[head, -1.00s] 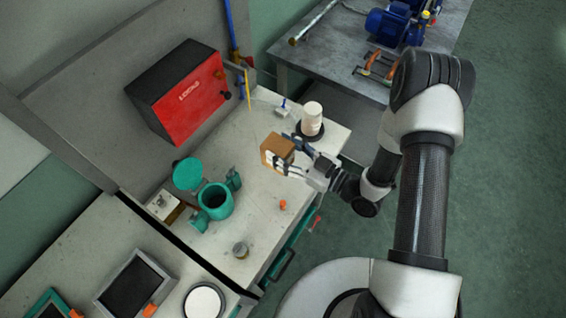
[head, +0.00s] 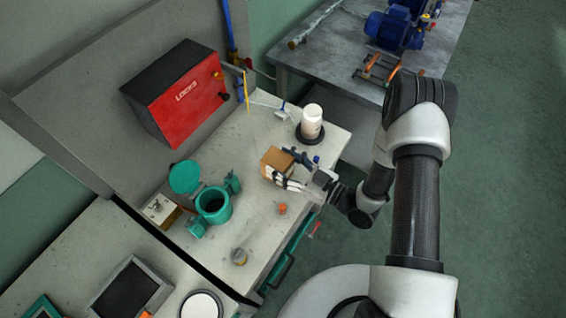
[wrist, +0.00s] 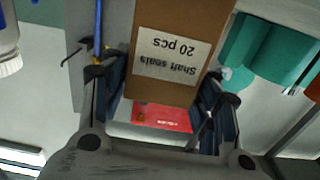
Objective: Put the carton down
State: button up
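The carton (head: 277,160) is a small brown box over the worktop in the head view. In the wrist view the carton (wrist: 165,85) carries a white label reading "Shaft seals 20 pcs", which appears upside down. My gripper (head: 287,169) has its fingers on either side of the carton and is shut on it. In the wrist view the fingers of my gripper (wrist: 163,95) flank the carton. I cannot tell whether the carton's underside touches the worktop (head: 262,205).
A white bottle (head: 312,121) on a dark round base stands just behind the carton. A teal pot (head: 213,205) with an open lid stands to the left, an orange piece (head: 282,209) in front. A red box (head: 183,95) is at the back. Bare worktop lies between pot and carton.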

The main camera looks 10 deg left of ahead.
jog(key=shift+o, duration=1.3)
jog(key=shift+r, duration=0.1)
